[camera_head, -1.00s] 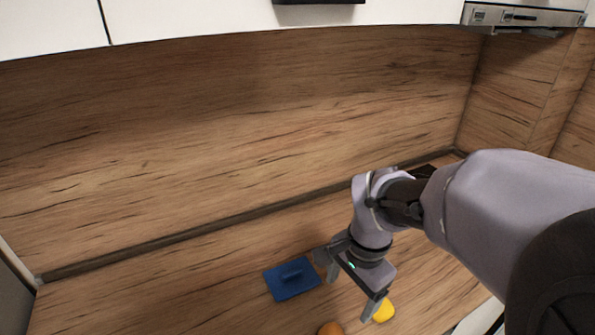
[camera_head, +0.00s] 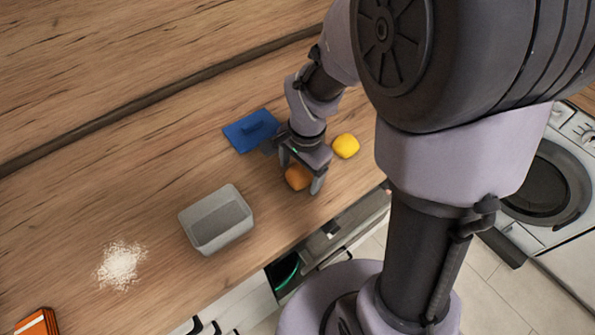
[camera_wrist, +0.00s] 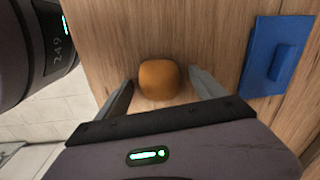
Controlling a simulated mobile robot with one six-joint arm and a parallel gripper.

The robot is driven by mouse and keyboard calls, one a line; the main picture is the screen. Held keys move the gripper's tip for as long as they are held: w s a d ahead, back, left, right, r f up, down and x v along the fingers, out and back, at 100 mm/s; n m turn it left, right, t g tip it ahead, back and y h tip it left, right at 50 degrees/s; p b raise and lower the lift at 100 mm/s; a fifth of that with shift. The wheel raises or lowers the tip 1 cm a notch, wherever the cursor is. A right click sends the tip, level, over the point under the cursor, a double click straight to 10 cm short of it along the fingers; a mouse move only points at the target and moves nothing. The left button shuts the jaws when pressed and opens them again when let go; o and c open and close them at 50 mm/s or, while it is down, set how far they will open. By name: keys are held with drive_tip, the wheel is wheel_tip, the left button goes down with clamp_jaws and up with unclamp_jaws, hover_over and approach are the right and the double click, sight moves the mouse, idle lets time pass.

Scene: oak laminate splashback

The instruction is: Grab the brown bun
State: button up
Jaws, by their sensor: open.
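The brown bun (camera_head: 297,178), rounded and orange-brown, sits on the wooden counter near its front edge. It also shows in the wrist view (camera_wrist: 159,79), upper middle, between my finger tips. My gripper (camera_head: 299,178) is open, with one finger on each side of the bun. In the wrist view the fingers (camera_wrist: 160,92) stand apart from the bun with gaps on both sides. In the head view my gripper partly hides the bun.
A yellow rounded item (camera_head: 345,146) lies close right of my gripper. A blue flat tool with a handle (camera_head: 240,137) lies behind left. A grey open container (camera_head: 191,223), white powder (camera_head: 121,265) and an orange box (camera_head: 38,324) are further left. Below the counter edge a drawer stands open (camera_head: 331,228).

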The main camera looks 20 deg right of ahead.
drive_tip(key=shift+r, duration=0.1)
drive_tip(key=c, duration=1.5)
drive_tip(key=shift+o, duration=0.2)
drive_tip(key=shift+r, duration=0.1)
